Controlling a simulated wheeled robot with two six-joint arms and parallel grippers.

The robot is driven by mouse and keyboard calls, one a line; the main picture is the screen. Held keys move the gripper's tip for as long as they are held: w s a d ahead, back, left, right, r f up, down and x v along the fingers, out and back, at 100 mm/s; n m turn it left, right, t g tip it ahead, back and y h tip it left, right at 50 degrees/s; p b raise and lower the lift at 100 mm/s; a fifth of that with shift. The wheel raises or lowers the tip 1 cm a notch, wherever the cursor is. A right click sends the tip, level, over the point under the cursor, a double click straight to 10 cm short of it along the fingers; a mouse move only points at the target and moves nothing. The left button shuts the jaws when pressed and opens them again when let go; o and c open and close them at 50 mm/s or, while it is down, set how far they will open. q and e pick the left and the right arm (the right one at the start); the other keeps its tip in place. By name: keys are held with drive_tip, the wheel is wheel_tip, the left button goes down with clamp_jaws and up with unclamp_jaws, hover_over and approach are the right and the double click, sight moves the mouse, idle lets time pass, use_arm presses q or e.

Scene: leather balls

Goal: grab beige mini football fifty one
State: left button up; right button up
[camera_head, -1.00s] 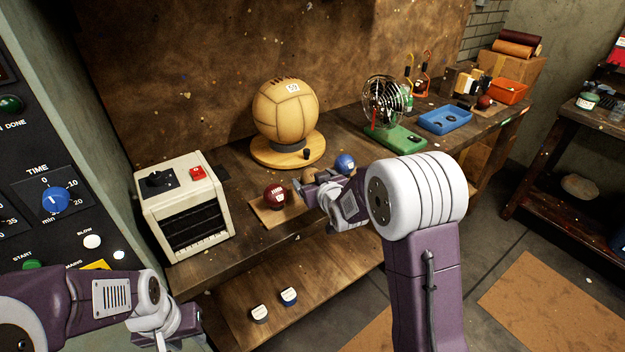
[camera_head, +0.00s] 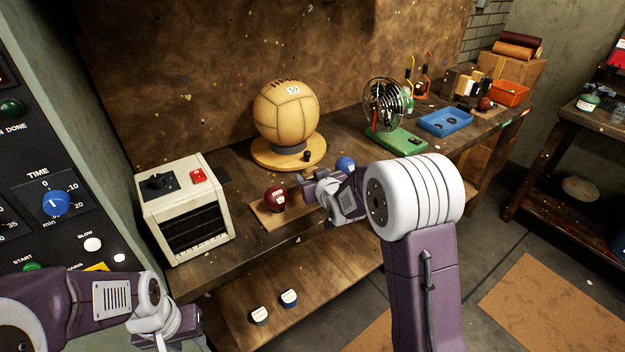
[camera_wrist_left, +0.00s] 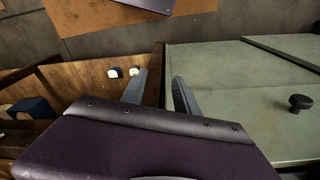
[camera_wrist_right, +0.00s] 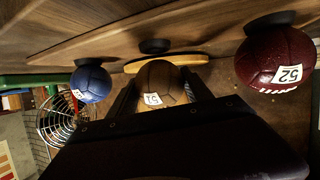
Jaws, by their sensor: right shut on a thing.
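The beige mini football (camera_wrist_right: 158,83), with a white label reading 51, sits between the fingers of my right gripper (camera_wrist_right: 160,92) in the right wrist view. The gripper is shut on it. A black ring stand (camera_wrist_right: 155,46) shows beyond the ball, apparently with a gap between them.
A dark red ball (camera_wrist_right: 277,60) labelled 52 and a blue ball (camera_wrist_right: 90,84) flank the held ball. On the bench stand a large tan ball (camera_head: 286,112) on a round wooden base, a cream heater (camera_head: 183,210) and a wire-caged fan (camera_head: 384,105).

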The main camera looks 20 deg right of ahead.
wheel_tip(320, 180, up, 17)
drive_tip(key=p, duration=0.5)
wheel_tip(320, 180, up, 10)
drive_tip(key=p, duration=0.8)
hover_over(313, 168)
drive_tip(key=shift+f, duration=0.1)
drive_tip(key=shift+w+a, duration=0.1)
